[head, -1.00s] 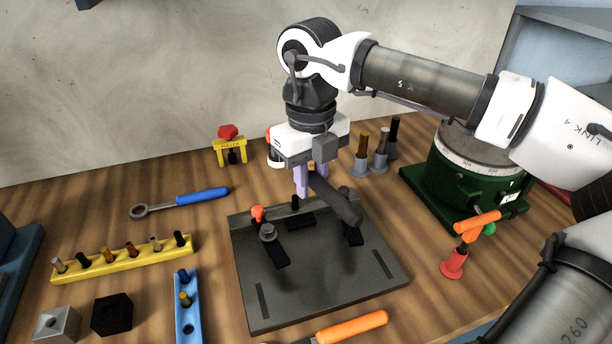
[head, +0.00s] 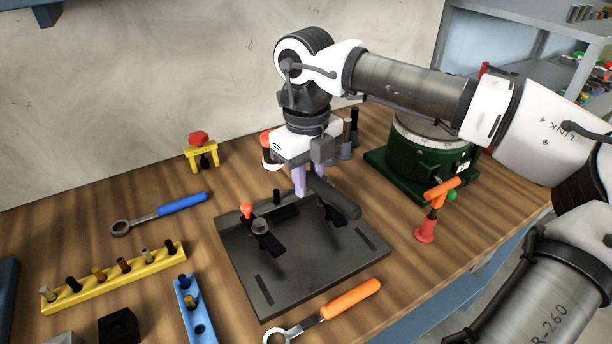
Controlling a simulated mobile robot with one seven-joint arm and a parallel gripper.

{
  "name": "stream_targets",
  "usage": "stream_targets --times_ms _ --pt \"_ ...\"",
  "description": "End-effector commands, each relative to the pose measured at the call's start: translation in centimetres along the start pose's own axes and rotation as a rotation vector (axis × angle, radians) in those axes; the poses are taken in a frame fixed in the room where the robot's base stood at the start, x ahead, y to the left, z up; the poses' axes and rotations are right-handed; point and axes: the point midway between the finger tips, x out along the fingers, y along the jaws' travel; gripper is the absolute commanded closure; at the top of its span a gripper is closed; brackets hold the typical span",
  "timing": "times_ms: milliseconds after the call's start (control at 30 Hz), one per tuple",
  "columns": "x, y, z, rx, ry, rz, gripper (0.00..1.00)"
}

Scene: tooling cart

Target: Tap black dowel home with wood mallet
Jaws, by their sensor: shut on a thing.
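My gripper (head: 299,184) is shut, its pale purple fingers pointing down above the back of a dark fixture plate (head: 268,284). A thick dark grey cylinder (head: 335,198) juts from beside the fingers toward the front right, over the plate; I take it as part of the held mallet, though it does not look like wood. The rest of the mallet is hidden by the gripper. A short black dowel (head: 276,195) stands upright at the plate's back edge, left of the fingers. The cylinder appears apart from this dowel.
Clamps (head: 260,228) stand on the plate. A ring-ended tool with an orange handle (head: 350,299) lies in front. A yellow peg rack (head: 120,280), blue rack (head: 195,315) and blue-handled wrench (head: 180,204) are left. A green rotary table (head: 420,150) and orange-topped tool (head: 433,208) stand right.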

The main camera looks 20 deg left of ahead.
Motion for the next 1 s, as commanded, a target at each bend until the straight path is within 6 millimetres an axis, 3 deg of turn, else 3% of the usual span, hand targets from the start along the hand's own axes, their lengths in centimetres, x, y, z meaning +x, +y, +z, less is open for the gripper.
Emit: stream_targets --times_ms 267,500,1000 --pt "1.2 0.0 0.1 -0.001 -0.001 0.001 1.0" --pt "3.4 0.1 0.1 -0.002 -0.001 0.001 1.0" --pt "3.8 0.0 0.1 -0.001 -0.002 0.0 1.0"
